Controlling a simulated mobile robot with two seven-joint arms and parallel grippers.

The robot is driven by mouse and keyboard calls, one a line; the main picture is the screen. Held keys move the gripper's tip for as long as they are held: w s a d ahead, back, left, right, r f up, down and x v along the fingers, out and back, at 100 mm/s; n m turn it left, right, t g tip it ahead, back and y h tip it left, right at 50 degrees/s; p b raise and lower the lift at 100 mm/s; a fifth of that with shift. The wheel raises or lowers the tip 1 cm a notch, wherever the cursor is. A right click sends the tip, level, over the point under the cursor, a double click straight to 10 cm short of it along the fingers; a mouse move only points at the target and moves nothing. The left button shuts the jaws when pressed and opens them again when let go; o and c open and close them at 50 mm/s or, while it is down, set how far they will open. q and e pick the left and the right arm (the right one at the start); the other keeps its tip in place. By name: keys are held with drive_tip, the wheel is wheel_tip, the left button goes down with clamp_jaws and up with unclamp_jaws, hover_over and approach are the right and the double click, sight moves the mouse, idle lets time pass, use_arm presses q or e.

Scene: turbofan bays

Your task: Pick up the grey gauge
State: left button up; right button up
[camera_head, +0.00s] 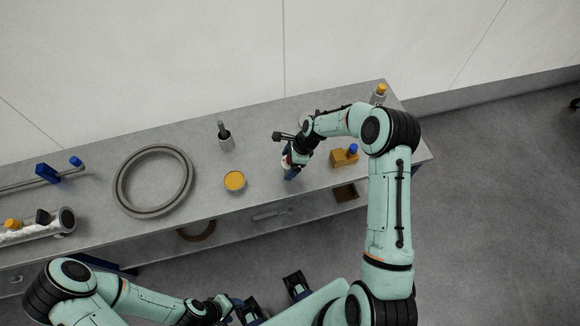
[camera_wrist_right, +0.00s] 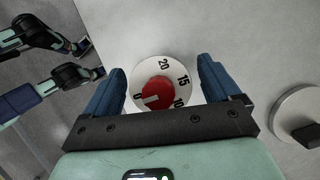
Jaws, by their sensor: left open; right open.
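A round gauge (camera_wrist_right: 157,88) with a pale dial, black numbers and a red centre shows in the right wrist view. It lies between the two blue fingers of my right gripper (camera_wrist_right: 162,88), with a gap visible on each side. My right gripper is open over the bench; in the head view (camera_head: 290,172) it is above the bench's front part, and the gauge is mostly hidden by the hand. My left gripper (camera_head: 238,306) is open and empty, low in front of the bench at the bottom of the head view.
On the bench (camera_head: 95,172) stand a large grey ring (camera_head: 121,190), a yellow-topped tin (camera_head: 235,181), a grey cylinder with a dark stem (camera_head: 226,142) and an orange block with a blue knob (camera_head: 342,158). A lower shelf runs under the front edge. A wall stands behind.

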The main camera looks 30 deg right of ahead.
drive_tip(key=shift+a+f, duration=0.15)
drive_tip(key=shift+f, duration=0.25)
drive_tip(key=c, duration=1.2)
drive_tip(key=shift+c, duration=0.2)
drive_tip(key=shift+w+r, duration=0.1)
drive_tip(key=shift+r, duration=0.1)
